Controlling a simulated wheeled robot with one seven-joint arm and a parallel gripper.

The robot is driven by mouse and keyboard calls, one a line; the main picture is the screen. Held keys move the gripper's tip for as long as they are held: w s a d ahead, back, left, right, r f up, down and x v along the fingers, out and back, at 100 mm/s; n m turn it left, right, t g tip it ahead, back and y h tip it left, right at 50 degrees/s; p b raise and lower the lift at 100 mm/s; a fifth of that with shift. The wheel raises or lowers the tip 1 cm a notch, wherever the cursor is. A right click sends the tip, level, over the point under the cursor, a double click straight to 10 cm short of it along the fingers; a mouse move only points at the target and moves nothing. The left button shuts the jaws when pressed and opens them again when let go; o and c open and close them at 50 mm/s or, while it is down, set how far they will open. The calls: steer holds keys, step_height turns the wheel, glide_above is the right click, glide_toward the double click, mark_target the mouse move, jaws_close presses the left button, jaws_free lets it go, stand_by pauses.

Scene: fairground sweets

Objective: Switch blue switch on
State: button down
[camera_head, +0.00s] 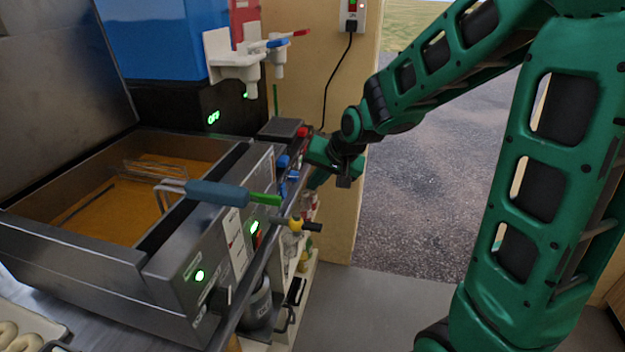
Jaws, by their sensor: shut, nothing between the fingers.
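Small blue parts (283,162) sit on the right end of the counter, beside a red part (302,132) on a dark box. One of them may be the blue switch, but they are too small to tell its position. My gripper (343,181) is shut and empty, just right of these blue parts. I cannot tell whether it touches them. Its green body partly hides that end of the counter. A black machine (180,108) under a blue tank (160,38) shows a green "OFF" (213,117).
A metal fryer (165,262) with orange oil and a blue-handled basket (218,193) fills the left. Taps with a blue lever (278,43) and red lever (302,33) stick out above. A wall socket (351,14) holds a black cable. Floor at lower right is clear.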

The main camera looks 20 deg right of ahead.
mark_target(284, 191)
steer(key=w+a+f, duration=0.4)
steer(key=w+f, duration=0.1)
steer(key=shift+w+f, duration=0.3)
steer(key=shift+w, duration=0.1)
steer(key=shift+a, duration=0.1)
stand_by(0.5)
steer(key=shift+r, duration=0.1)
